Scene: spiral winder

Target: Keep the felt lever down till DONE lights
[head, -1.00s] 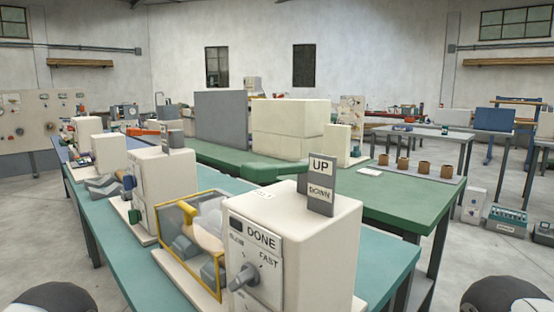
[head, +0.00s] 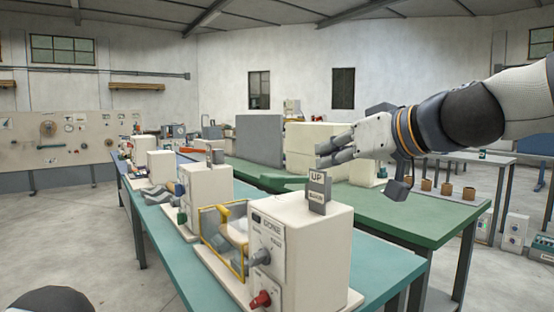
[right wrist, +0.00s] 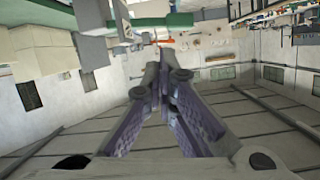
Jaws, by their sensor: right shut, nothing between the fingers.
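The nearest cream winder (head: 322,240) stands on the teal bench. On its top is an upright grey block (head: 318,191) marked UP above and DOWN below. I cannot make out a separate felt lever. The front panel has a DONE label (head: 271,227) with a small dark window beside it, which looks unlit. My right gripper (head: 328,153) reaches in from the right, above and behind the grey block in the picture. It points left, shut and empty, apart from the winder. In the right wrist view its fingers (right wrist: 165,62) meet at the tips. My left gripper is out of view.
A yellow-framed guard (head: 221,238) sits left of the panel. The panel bears a grey knob (head: 261,257) and a red knob (head: 261,299). More cream machines (head: 206,190) line the teal bench (head: 165,226). A green table (head: 415,228) stands behind, with cream blocks and a grey screen (head: 260,139).

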